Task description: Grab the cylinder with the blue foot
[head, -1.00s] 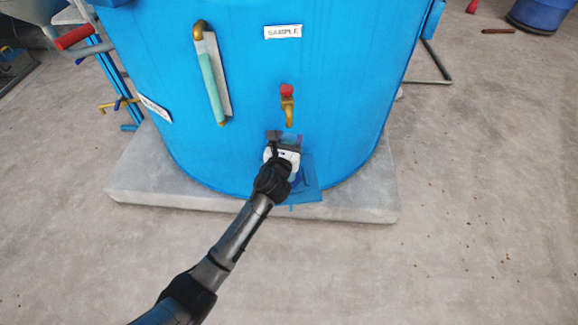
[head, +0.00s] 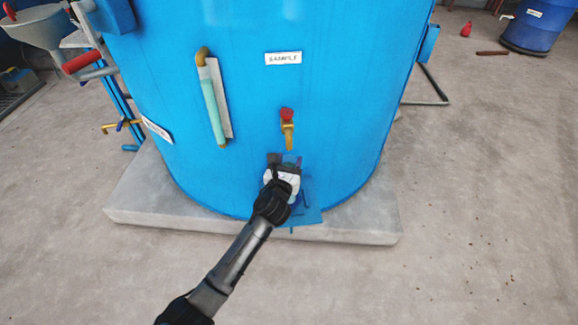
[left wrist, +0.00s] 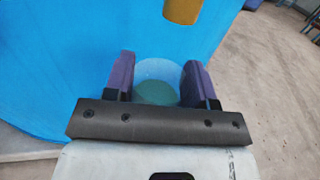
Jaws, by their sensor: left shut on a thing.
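The cylinder (left wrist: 156,88) shows in the left wrist view as a clear round rim with dull green inside. It sits between the two purple fingers of my left gripper (left wrist: 157,78), which is shut on it. In the head view my left gripper (head: 284,160) is low at the front of the blue tank, just under the tap. There the cylinder is mostly hidden by my gripper and wrist. Its blue foot cannot be made out clearly. My right gripper is not in view.
A brass tap (head: 288,135) with a red knob is right above my left gripper. A small blue shelf (head: 312,212) juts from the blue tank (head: 345,110) beside my wrist. A sight glass (head: 214,100) is at upper left. The concrete plinth (head: 160,215) is below.

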